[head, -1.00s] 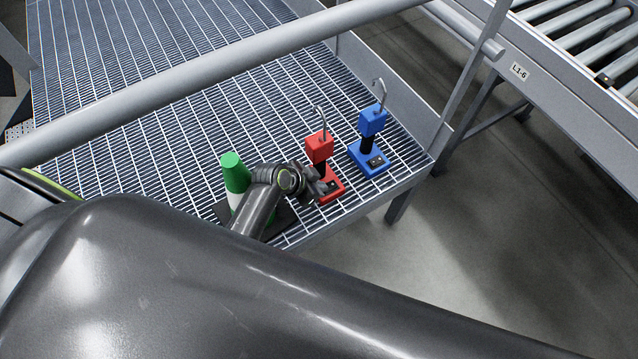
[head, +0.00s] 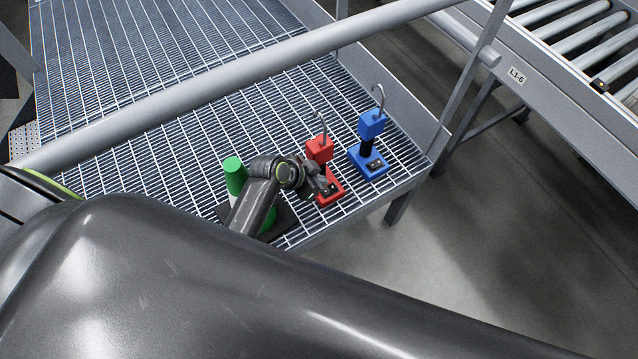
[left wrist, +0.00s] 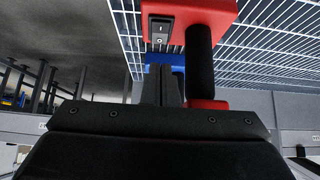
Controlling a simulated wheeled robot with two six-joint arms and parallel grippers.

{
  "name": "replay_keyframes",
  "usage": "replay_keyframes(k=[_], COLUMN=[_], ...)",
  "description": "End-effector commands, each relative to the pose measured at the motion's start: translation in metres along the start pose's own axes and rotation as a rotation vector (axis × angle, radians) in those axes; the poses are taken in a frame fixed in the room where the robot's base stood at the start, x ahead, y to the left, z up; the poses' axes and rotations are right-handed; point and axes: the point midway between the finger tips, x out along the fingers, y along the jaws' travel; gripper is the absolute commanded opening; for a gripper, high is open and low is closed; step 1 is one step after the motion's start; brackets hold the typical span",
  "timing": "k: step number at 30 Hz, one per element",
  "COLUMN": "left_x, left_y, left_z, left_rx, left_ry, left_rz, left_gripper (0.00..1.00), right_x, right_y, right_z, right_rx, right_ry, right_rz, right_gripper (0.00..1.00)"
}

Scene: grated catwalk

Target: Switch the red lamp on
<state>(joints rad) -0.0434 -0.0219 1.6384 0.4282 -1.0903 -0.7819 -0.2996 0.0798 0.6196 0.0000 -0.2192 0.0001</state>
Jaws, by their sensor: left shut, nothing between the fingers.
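The red lamp (head: 320,149) stands upright on the grating, with a red head, a black stem, a hook on top and a red base (head: 331,200). In the left wrist view its base (left wrist: 214,14) carries a black rocker switch (left wrist: 160,28). My left gripper (head: 328,188) is shut and empty at the near left side of the red lamp's base. In the left wrist view its fingertips (left wrist: 162,82) point toward the switch; I cannot tell whether they touch it. My right gripper is not in view.
A blue lamp (head: 372,125) stands just right of and behind the red one. A green and white cone-like object (head: 235,172) on a dark base is left of my gripper. A grey rail (head: 215,85) crosses in front. Grating behind is clear.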

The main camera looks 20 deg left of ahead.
Motion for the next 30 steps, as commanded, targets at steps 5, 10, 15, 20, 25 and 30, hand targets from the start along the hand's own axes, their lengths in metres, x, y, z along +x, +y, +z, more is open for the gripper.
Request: replay_keyframes(k=[5, 10, 15, 20, 25, 30], left_x=[-0.029, -0.045, -0.050, -0.050, -0.049, -0.049], left_y=[0.000, 0.000, 0.000, 0.000, 0.000, 0.000], left_z=[-0.023, -0.035, -0.039, -0.039, -0.039, -0.039], left_rx=[0.001, -0.001, -0.001, -0.001, -0.001, -0.001], left_ry=[0.002, 0.001, -0.001, -0.001, -0.001, -0.001], left_rz=[-0.002, 0.000, 0.001, 0.001, 0.000, 0.000], left_gripper=[0.00, 0.00, 0.00, 0.00, 0.00, 0.00], right_x=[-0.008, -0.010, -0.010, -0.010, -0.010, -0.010], right_y=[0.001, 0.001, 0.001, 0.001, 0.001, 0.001], right_z=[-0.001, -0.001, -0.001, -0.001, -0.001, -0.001], right_rx=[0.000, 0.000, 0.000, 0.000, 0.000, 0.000], right_ry=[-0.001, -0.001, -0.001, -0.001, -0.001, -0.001], right_rz=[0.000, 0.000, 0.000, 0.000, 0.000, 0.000], right_gripper=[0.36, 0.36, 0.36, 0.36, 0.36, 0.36])
